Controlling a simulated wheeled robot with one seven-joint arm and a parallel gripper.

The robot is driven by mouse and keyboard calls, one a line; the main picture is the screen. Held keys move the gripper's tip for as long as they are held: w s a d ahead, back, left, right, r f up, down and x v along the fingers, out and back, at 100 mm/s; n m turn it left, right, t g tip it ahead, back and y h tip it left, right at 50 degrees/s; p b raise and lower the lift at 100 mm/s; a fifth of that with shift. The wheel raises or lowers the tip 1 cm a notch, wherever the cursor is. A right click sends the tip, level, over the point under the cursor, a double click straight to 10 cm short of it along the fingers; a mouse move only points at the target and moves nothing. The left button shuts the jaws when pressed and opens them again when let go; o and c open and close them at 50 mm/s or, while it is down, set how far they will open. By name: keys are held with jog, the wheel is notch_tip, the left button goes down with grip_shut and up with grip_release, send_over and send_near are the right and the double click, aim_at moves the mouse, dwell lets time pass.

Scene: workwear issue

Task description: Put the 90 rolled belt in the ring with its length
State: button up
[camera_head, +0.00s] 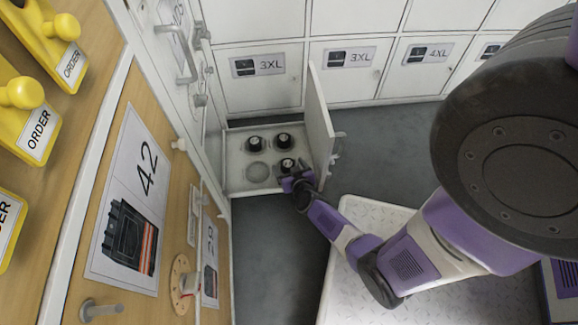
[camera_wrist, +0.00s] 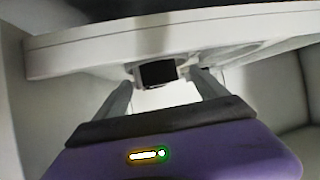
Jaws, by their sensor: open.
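In the head view, a pale tray (camera_head: 237,183) sits in an open low locker and has round ring places. Dark rolled belts stand in three of them: back left (camera_head: 254,144), back right (camera_head: 283,142) and front right (camera_head: 288,164). The front left ring (camera_head: 257,171) is empty. No length marking is legible, so I cannot tell which roll is the 90. My gripper (camera_head: 288,176) is at the front right roll. In the wrist view my open gripper (camera_wrist: 168,82) has its fingers on either side of a dark roll (camera_wrist: 158,72); contact is unclear.
The open locker door (camera_head: 320,122) stands just right of the tray, close to my gripper. Closed white lockers (camera_head: 262,85) line the back. A wooden panel with a sign marked 42 (camera_head: 130,200) is at left. Grey floor (camera_head: 270,250) is clear in front.

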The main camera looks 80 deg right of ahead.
jog(key=shift+r, duration=0.1)
jog(key=shift+s+a+r, duration=0.1)
jog(key=shift+a+r, duration=0.1)
jog(key=shift+r, duration=0.05)
jog(key=s+a+r+n+t+y+p, duration=0.2)
jog(key=s+a+r+n+t+p, duration=0.15)
jog(key=a+r, duration=0.8)
jog(key=s+a+r+n+t+y+p, duration=0.2)
jog(key=s+a+r+p, duration=0.2)
jog(key=a+r, duration=0.75)
jog(key=s+a+r+n+y, duration=0.1)
jog(key=a+r+n+y, duration=0.1)
jog(key=a+r, duration=0.2)
jog(key=s+a+r+n+t+y, duration=0.1)
jog(key=a+r, duration=0.3)
jog(key=r, duration=0.6)
jog(key=s+a+r+n+t+y, duration=0.1)
jog(key=a+r+n+y, duration=0.1)
jog(key=r, duration=0.6)
jog(key=shift+a+n+y, duration=0.35)
jog(key=shift+a+y, duration=0.25)
jog(key=shift+a, duration=0.55)
jog(key=shift+t, duration=0.25)
notch_tip(320, 180, up, 34)
jog(key=p, duration=3.4)
jog(key=shift+r, duration=0.2)
